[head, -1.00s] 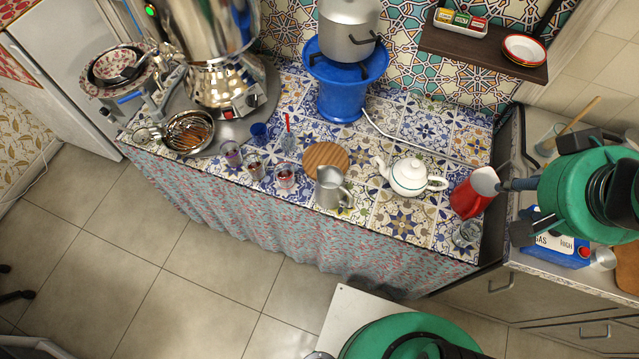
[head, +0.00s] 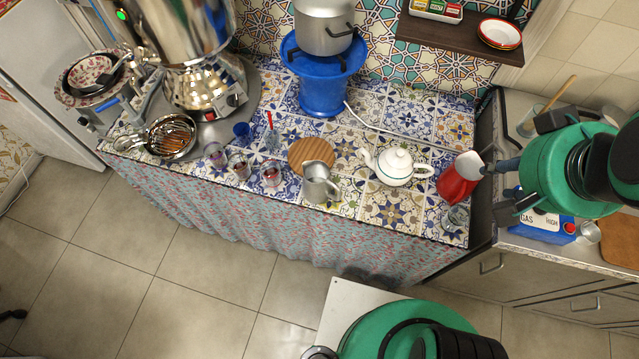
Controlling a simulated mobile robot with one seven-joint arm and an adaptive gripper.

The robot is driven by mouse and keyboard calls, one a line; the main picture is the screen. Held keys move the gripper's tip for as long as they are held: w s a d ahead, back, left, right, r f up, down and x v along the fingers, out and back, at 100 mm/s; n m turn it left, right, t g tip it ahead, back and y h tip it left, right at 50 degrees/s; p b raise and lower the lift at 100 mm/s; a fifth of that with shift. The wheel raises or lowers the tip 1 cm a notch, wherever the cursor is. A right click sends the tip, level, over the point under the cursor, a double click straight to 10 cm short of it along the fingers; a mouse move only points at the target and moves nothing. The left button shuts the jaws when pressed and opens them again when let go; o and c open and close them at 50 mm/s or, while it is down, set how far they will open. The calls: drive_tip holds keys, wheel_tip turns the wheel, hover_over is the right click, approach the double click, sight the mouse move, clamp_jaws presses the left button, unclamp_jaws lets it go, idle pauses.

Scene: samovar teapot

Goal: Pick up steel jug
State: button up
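The steel jug (head: 317,189) is a small grey metal pitcher. It stands upright on the tiled counter (head: 389,206) near its front edge, just in front of a round wooden board (head: 309,154). My green arm is at the right of the head view, well away from the steel jug. Dark parts stick out from its left side near a red jug (head: 455,184). Nothing of mine touches the steel jug.
A white teapot (head: 396,168) stands right of the steel jug. Several small glasses, including one with red contents (head: 271,175), stand to its left. Behind are a blue stand (head: 321,95) with a pot (head: 324,35) and a large samovar (head: 205,85). A shelf (head: 455,32) overhangs the back right.

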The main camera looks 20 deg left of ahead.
drive_tip(key=w+a+r+t+y+p, duration=0.1)
drive_tip(key=w+a+t+y+p, duration=0.15)
drive_tip(key=w+a, duration=1.05)
drive_tip(key=w+a+f+m+y, duration=0.1)
drive_tip(key=w+a+f, duration=0.2)
drive_tip(key=a+f, duration=0.7)
drive_tip(key=w+a+f+y, duration=0.2)
drive_tip(key=w+a+f, duration=0.3)
drive_tip(key=a, duration=0.8)
drive_tip(key=s+a+f+t+p, duration=0.2)
drive_tip(key=s+a+f, duration=0.35)
drive_tip(key=f, duration=0.45)
drive_tip(key=t+h+b, duration=0.2)
drive_tip(key=t+h, duration=0.6)
approach(323, 186)
drive_tip(key=w+d+f, duration=0.3)
drive_tip(key=w+d, duration=0.2)
drive_tip(key=shift+s+d+m+g+h, duration=0.25)
drive_tip(key=shift+d+m+h, duration=0.15)
drive_tip(key=shift+m+h, duration=0.1)
